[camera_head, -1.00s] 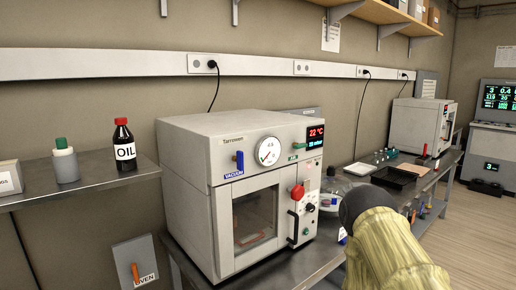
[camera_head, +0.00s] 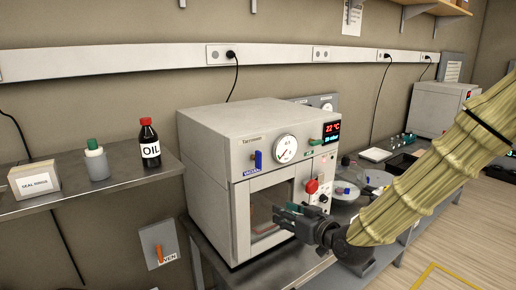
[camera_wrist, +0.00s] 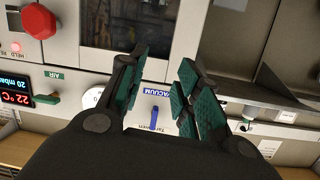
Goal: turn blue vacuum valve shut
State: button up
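The blue vacuum valve (camera_head: 258,160) is a small upright lever on the oven's front panel, above a blue VACUUM label and left of the round dial. In the wrist view the picture is turned over, and the blue valve (camera_wrist: 154,118) shows between my fingers, beyond them. My gripper (camera_head: 283,217) is in front of the oven door, below and right of the valve, and apart from it. In the wrist view my gripper (camera_wrist: 155,85) has its two green-padded fingers spread with nothing between them.
The vacuum oven (camera_head: 215,190) stands on a grey bench. A red knob (camera_head: 312,187) and a green AIR lever (camera_head: 316,142) are on its front. An oil bottle (camera_head: 149,143) stands on the left shelf. An orange OVEN lever (camera_head: 159,253) is on the wall below.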

jog(key=n+t+y+p, duration=0.1)
jog(key=n+t+y, duration=0.1)
send_near(260, 154)
jog(key=p+x, duration=0.4)
jog(key=x, duration=0.7)
jog(key=shift+d, duration=0.1)
grip_shut()
